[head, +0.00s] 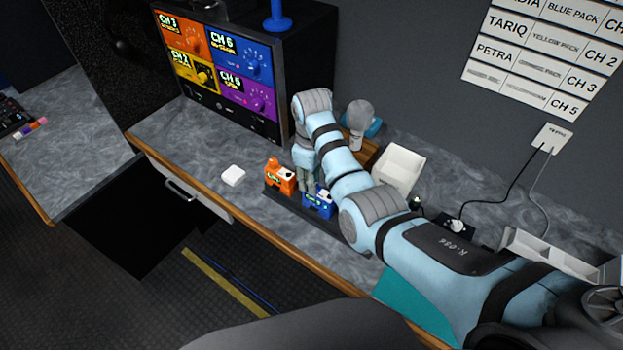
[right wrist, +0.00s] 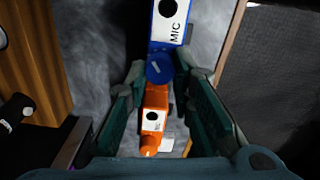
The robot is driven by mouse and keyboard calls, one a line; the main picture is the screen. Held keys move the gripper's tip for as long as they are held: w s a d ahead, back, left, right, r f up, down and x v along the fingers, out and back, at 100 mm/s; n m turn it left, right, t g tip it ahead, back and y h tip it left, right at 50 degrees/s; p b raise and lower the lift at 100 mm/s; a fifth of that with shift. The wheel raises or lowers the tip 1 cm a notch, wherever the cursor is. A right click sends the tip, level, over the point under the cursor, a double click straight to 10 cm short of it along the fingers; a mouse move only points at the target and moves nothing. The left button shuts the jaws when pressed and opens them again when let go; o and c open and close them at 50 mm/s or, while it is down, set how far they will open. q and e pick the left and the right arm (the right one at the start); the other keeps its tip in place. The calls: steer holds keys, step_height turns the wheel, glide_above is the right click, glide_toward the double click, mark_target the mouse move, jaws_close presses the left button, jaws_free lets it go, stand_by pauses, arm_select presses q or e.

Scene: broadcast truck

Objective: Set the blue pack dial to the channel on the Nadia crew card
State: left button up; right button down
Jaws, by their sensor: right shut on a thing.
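The blue pack (head: 318,204) stands in a dark rack on the counter, beside the orange pack (head: 280,180). My right gripper (head: 308,184) reaches down over the blue pack from behind. In the right wrist view its fingertips (right wrist: 157,72) are shut on the blue dial (right wrist: 159,68), next to the blue pack's white MIC face (right wrist: 172,22). The dial's white mark shows. The crew card (head: 545,50) hangs on the back wall; its top row, ending "DIA", reads BLUE PACK and CH, with the number cut off by the frame edge. My left gripper is not in view.
A monitor (head: 220,75) shows coloured channel panels; its blue one appears to read CH 6. A white block (head: 233,175) lies left of the packs.

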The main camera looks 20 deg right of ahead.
steer(key=shift+d+f, duration=0.1)
steer(key=shift+w+f+m, duration=0.1)
steer(key=shift+w+m, duration=0.05)
steer(key=shift+m, duration=1.45)
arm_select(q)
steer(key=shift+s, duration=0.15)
arm_select(e)
steer(key=m, duration=0.5)
steer(key=shift+m, duration=0.3)
steer(key=c, duration=1.4)
jaws_free()
